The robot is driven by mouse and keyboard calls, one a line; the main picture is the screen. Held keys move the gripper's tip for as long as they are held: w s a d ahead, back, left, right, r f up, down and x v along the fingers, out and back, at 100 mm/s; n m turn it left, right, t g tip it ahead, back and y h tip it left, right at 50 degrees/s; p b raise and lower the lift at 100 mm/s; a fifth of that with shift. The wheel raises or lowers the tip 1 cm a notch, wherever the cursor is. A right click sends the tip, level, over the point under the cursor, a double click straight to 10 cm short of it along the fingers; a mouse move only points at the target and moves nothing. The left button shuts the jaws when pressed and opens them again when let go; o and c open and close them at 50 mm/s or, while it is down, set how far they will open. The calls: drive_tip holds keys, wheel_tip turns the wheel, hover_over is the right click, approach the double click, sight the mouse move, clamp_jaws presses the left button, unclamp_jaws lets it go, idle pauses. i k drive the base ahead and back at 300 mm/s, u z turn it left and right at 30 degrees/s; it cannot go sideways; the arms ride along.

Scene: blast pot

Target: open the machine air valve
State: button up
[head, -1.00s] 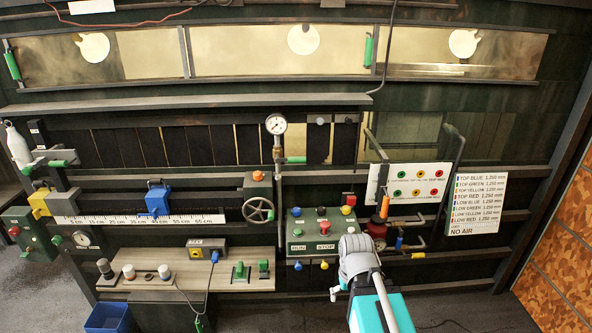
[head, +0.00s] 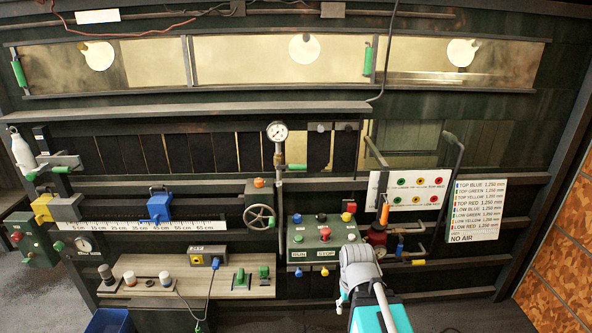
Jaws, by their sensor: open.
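No part is clearly marked as the machine air valve. A short green lever (head: 296,166) sits on the vertical pipe below a round white gauge (head: 277,131), at the middle of the wall. At the right, an orange handle (head: 384,214) stands upright by a red regulator-like part (head: 376,237), with a small blue handle (head: 400,246) on piping beside it. My arm's grey end section shows at the bottom, in front of the panel's right side. My gripper's fingers cannot be made out, and nothing is seen held.
A green control box (head: 311,252) with RUN and STOP labels and a handwheel (head: 259,217) are near the centre. A wooden bench (head: 238,290) juts out at lower left, above a blue bin (head: 108,321). A label sheet (head: 474,210) hangs at right.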

sight(291, 166)
drive_tip(key=k, duration=1.25)
drive_tip(key=z, duration=0.45)
drive_tip(key=i, duration=2.2)
drive_tip(key=u, duration=0.5)
